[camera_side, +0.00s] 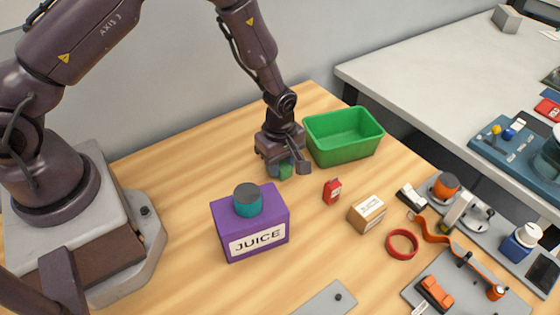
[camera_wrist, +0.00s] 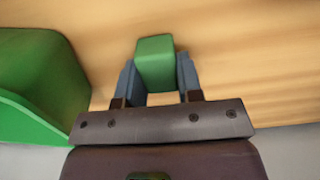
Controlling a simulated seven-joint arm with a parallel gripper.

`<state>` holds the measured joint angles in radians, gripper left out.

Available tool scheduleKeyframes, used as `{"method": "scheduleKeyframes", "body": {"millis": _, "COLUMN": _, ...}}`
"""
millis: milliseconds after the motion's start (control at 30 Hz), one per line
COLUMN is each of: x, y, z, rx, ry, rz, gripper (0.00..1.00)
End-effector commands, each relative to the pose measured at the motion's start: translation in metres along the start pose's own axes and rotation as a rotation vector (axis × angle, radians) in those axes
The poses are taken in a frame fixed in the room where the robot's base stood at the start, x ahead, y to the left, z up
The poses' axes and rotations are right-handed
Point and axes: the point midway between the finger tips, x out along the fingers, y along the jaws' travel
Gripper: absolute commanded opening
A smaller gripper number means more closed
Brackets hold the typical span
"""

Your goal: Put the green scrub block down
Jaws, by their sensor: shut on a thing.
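The green scrub block (camera_wrist: 155,62) is between the two fingers of my gripper (camera_wrist: 158,80) in the wrist view. My gripper is shut on it. In the side view my gripper (camera_side: 287,168) points down over the wooden table, and part of the green block (camera_side: 286,171) shows between the fingers, low over the tabletop. I cannot tell whether the block touches the table. The fingers hide part of it.
A green bin (camera_side: 343,146) stands just right of my gripper in the side view. A purple juice box (camera_side: 250,225), a red item (camera_side: 332,191), a small carton (camera_side: 366,212) and a red ring (camera_side: 402,244) are nearer the front. Bare wood (camera_side: 200,165) lies left of my gripper.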

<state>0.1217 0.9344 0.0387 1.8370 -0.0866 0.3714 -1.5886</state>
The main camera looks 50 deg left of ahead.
Motion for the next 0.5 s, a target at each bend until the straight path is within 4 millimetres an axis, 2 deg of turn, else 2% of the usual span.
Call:
{"method": "scheduleKeyframes", "body": {"millis": 267, "x": 0.0034, "y": -0.0002, "z": 0.0001, "rx": -0.001, "ry": 0.0, "rz": -0.001, "gripper": 0.11}}
{"method": "scheduleKeyframes", "body": {"millis": 300, "x": 0.0027, "y": 0.0, "z": 0.0001, "rx": 0.0, "ry": 0.0, "rz": 0.0, "gripper": 0.42}}
{"method": "scheduleKeyframes", "body": {"millis": 367, "x": 0.0026, "y": 0.0, "z": 0.0001, "rx": 0.0, "ry": 0.0, "rz": 0.0, "gripper": 0.56}}
{"method": "scheduleKeyframes", "body": {"millis": 500, "x": 0.0024, "y": -0.0001, "z": 0.0, "rx": 0.0, "ry": 0.0, "rz": 0.0, "gripper": 0.59}}
